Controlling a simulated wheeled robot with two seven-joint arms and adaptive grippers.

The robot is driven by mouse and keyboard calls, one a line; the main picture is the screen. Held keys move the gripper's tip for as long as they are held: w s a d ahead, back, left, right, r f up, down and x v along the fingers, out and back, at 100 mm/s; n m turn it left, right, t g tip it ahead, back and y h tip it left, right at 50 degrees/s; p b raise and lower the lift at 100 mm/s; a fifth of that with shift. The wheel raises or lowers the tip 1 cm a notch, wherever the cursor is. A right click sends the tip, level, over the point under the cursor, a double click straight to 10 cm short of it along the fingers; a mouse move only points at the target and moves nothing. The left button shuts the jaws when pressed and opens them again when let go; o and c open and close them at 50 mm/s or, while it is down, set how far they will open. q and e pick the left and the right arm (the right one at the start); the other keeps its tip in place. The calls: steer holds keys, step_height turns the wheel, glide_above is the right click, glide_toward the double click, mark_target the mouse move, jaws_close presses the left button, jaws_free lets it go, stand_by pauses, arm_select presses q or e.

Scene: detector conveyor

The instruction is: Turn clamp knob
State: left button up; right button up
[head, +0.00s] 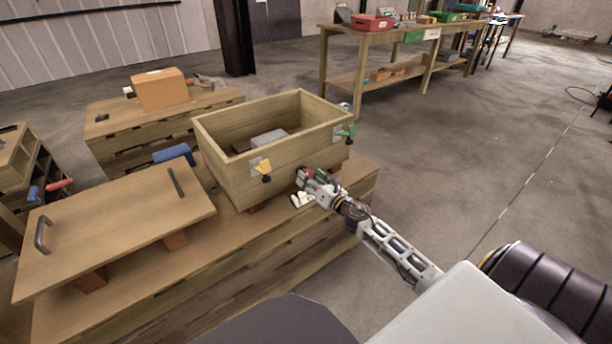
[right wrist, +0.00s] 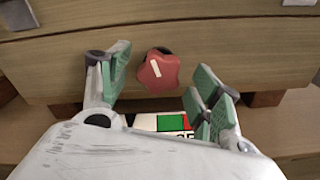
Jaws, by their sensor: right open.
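A wooden box (head: 225,176) stands on the wooden bench. A yellow clamp knob (head: 264,171) is on its front wall, and a green clamp knob (head: 347,132) is at its right corner. In the right wrist view a red star-shaped knob (right wrist: 158,71) with a white mark faces me on a wooden wall. My right gripper (right wrist: 165,75) is open, its green-padded fingers to either side of the red knob and apart from it. In the head view the right gripper (head: 299,187) is low at the box's front wall and largely hides that knob. My left gripper is not in view.
A wooden lid with handles (head: 110,225) lies on blocks left of the box, by a blue cylinder (head: 173,153). A cardboard box (head: 159,89) sits on a crate behind. A workbench (head: 345,30) stands farther back.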

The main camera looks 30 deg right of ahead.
steer(key=shift+w+a, duration=0.1)
steer(key=shift+w, duration=1.35)
steer(key=c, duration=1)
steer(key=shift+c, duration=0.2)
steer(key=shift+m, duration=0.3)
